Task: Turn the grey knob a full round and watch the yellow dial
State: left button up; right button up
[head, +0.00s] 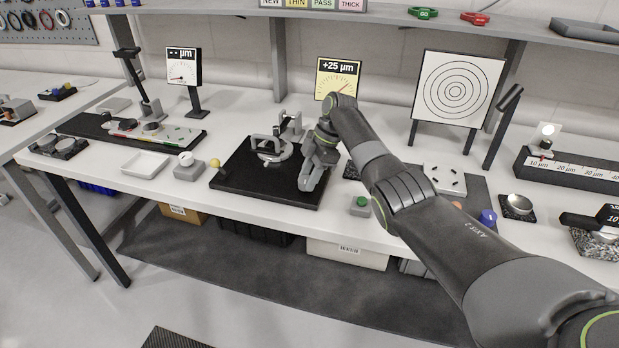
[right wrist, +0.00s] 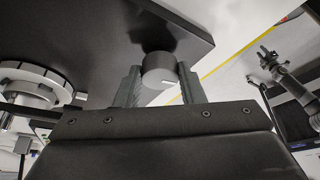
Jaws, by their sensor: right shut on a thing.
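The grey knob (right wrist: 159,72) shows in the right wrist view as a short cylinder with a pale mark on its face. My right gripper (right wrist: 160,82) is shut on it, one finger on each side. In the head view my right gripper (head: 309,180) reaches down at the right side of the black fixture plate (head: 235,180) and hides the knob. The yellow dial (head: 338,70) stands upright behind the fixture and reads +25 µm. My right wrist is in front of its lower edge. My left gripper is not seen.
A grey ring-shaped mount (head: 274,150) stands on the plate, left of my gripper. A white dial (head: 184,66) and a target board (head: 458,88) stand at the back. A green button box (head: 361,205) sits near the front edge. A white tray (head: 146,165) lies at the left.

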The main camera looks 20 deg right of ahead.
jog(key=o, duration=1)
jog(key=b+v, duration=0.2)
jog(key=v, duration=1.5)
jog(key=shift+r+b, duration=0.25)
jog(key=shift+b, duration=0.15)
